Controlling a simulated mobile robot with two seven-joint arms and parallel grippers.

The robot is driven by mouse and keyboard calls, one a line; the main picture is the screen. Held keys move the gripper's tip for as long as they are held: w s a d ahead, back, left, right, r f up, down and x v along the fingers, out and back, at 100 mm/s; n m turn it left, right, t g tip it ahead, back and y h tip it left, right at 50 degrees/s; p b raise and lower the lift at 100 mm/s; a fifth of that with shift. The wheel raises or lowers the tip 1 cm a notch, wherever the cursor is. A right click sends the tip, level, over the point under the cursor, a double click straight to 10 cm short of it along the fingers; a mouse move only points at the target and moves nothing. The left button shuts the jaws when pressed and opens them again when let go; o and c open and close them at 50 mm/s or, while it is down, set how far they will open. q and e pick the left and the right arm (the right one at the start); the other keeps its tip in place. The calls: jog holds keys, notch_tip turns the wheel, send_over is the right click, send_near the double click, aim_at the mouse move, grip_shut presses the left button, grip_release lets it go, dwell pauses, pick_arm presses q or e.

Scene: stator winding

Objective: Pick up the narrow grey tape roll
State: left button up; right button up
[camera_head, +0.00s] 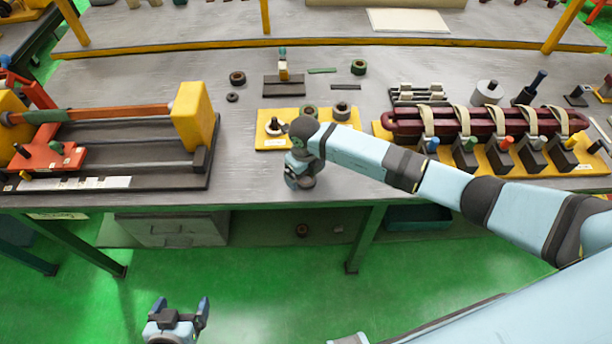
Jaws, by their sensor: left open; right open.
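A yellow board (264,143) lies in the middle of the bench and carries several tape rolls. Which is the named roll is not certain. My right gripper (300,184) hangs downward near the bench's front edge, in front of the board; its fingers are small and hard to make out, and it holds nothing visible. My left gripper (180,304) is open and empty, low over the floor.
A winding fixture with a yellow block (193,115) stands at left. A dark red coil (470,122) with white straps stands at right. Loose rolls, including a brown one (237,78) and a green one (358,67), lie behind the board. Bare bench lies left of the board.

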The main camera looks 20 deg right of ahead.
jog(key=shift+f, duration=0.6)
jog(key=c, duration=1)
jog(key=shift+r, duration=0.15)
